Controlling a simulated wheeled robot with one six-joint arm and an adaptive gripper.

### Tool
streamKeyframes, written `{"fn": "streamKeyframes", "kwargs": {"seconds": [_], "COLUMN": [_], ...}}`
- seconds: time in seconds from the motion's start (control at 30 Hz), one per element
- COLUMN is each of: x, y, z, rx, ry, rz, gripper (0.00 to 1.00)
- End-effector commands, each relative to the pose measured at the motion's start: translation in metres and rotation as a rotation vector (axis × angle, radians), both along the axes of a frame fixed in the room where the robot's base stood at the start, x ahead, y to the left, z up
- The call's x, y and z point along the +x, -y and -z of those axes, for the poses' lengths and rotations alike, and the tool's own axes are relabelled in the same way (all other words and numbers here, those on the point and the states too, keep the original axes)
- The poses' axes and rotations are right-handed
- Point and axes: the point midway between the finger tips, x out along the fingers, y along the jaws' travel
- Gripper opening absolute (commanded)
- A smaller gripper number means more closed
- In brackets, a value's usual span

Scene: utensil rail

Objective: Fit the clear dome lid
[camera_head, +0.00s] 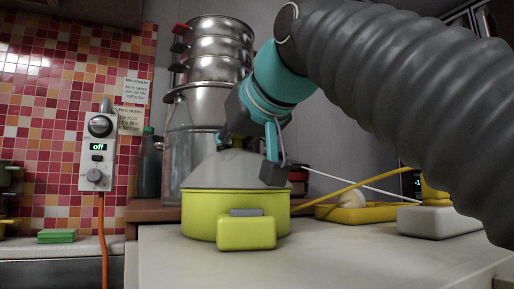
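The clear dome lid (222,170) looks greyish and see-through and sits over the mouth of a yellow-green pot (198,214). Its rim looks level with the pot's rim, but I cannot tell whether it is fully seated. My gripper (247,157) reaches down from the upper right over the top of the lid. Its fingers are spread wide, one by the lid's top and one dark fingertip in front of its right side. I see nothing clamped between them. The lid's top is partly hidden by the gripper, and I cannot tell whether a fingertip touches the lid.
Stacked steel pots (207,95) and a dark bottle (149,165) stand behind on the left. A yellow tray (352,214) and a white block (436,222) lie on the right. A control box (98,152) hangs on the tiled wall. The counter front (330,260) is clear.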

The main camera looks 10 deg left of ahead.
Motion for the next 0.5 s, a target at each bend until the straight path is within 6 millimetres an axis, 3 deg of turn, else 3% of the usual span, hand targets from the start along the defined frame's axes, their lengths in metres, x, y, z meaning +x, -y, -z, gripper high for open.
{"fn": "streamKeyframes", "kwargs": {"seconds": [0.07, 0.1, 0.23, 0.5], "x": [-0.0001, -0.0001, 0.0000, -0.0002], "y": [0.0001, 0.0001, 0.0001, 0.0002], "z": [0.0020, 0.0015, 0.0013, 0.0013], "rx": [0.000, 0.000, 0.000, 0.000], "ry": [0.000, 0.000, 0.000, 0.000], "rz": [0.000, 0.000, 0.000, 0.000], "gripper": [0.00, 0.17, 0.47, 0.47]}}
